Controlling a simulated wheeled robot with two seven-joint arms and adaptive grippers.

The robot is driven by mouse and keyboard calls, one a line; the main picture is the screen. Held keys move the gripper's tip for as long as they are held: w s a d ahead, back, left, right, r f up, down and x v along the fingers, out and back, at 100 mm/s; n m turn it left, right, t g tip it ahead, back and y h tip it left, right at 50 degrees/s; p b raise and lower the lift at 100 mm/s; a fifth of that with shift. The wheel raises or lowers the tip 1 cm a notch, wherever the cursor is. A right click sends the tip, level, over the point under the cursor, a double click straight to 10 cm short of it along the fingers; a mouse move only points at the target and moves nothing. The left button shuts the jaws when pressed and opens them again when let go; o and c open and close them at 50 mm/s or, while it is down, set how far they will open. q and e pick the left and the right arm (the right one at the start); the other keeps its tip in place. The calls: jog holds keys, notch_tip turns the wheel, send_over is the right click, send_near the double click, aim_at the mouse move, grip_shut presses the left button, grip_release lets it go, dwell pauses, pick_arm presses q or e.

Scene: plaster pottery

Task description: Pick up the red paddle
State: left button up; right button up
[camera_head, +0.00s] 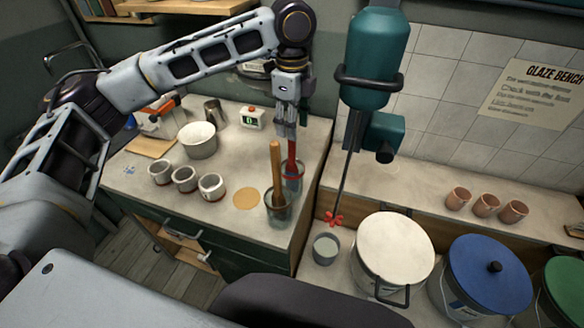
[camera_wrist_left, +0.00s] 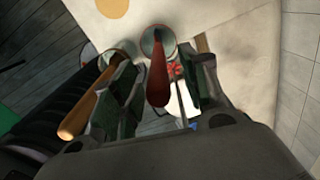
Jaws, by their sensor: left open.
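The red paddle (camera_head: 291,154) stands handle up in a clear jar (camera_head: 292,178) near the bench's right edge. My left gripper (camera_head: 286,131) is directly above it, pointing down. In the left wrist view, the red handle (camera_wrist_left: 157,82) reaches up between the two spread fingers of my left gripper (camera_wrist_left: 167,74), with a gap on each side. The paddle's lower end is hidden inside the jar. My right gripper is not in view.
A wooden-handled tool (camera_head: 276,168) stands in another jar (camera_head: 278,208) close beside the paddle; its handle (camera_wrist_left: 85,108) lies just outside one finger. A teal mixer (camera_head: 372,60) hangs to the right. Mugs (camera_head: 185,179) and a white pot (camera_head: 198,141) stand left.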

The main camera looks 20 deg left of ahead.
pick_arm(q)
jog(key=shift+f, duration=1.7)
jog(key=shift+a, duration=0.1)
grip_shut()
